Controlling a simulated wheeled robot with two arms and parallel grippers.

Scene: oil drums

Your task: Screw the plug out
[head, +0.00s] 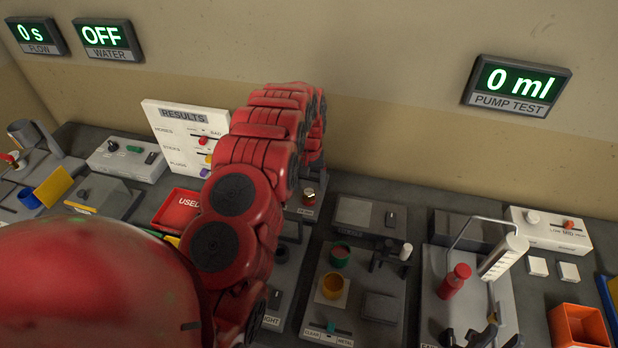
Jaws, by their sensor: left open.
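My red jointed arm rises from the bottom left, bends over at the top and comes down on its far side. What shows of my left gripper (317,174) is a small dark part at the arm's end, mostly hidden behind the arm links. It is open. No plug can be made out with certainty, and the arm covers part of the bench. My right gripper is not in view.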

